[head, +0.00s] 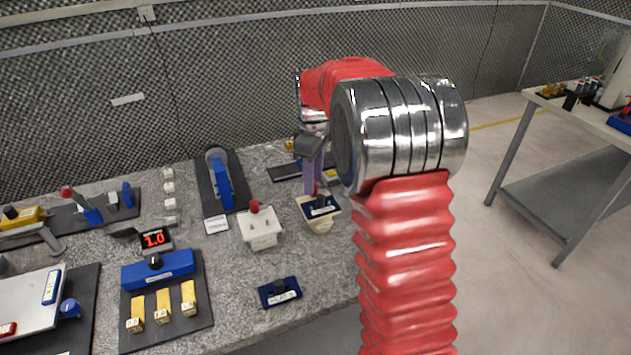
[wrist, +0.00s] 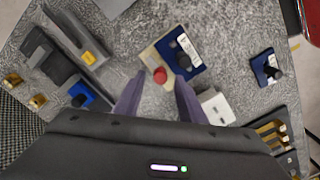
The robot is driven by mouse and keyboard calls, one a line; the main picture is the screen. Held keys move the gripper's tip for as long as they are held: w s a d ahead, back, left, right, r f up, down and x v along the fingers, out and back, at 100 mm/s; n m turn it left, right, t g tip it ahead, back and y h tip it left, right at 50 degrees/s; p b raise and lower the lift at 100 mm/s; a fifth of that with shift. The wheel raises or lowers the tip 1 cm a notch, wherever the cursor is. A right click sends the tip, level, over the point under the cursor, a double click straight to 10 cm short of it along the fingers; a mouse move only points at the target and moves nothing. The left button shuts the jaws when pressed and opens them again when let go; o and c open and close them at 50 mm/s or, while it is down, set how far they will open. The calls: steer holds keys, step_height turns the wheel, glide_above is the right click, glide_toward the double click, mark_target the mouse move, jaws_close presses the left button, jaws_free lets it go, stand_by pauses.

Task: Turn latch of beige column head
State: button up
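The beige column head (head: 320,222) stands on the grey speckled bench, just below my gripper (head: 316,190). Its top carries a dark blue plate with a black latch knob (head: 320,203) and a white label. In the wrist view the beige head (wrist: 150,58) shows a red knob (wrist: 160,75) beside the dark blue plate (wrist: 196,58) with the black latch (wrist: 183,40). My gripper (wrist: 158,92) is open and empty. Its two purple fingers are apart, with the red knob between and beyond their tips. I cannot tell whether they touch it.
A white box with a red knob (head: 262,230) stands left of the column. A loose dark blue plate with a black knob (head: 279,292) lies near the front edge. A blue box (head: 158,270) with yellow blocks lies farther left. A mesh wall runs behind the bench.

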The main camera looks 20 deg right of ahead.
steer(key=shift+f, duration=0.7)
steer(key=shift+c, duration=0.3)
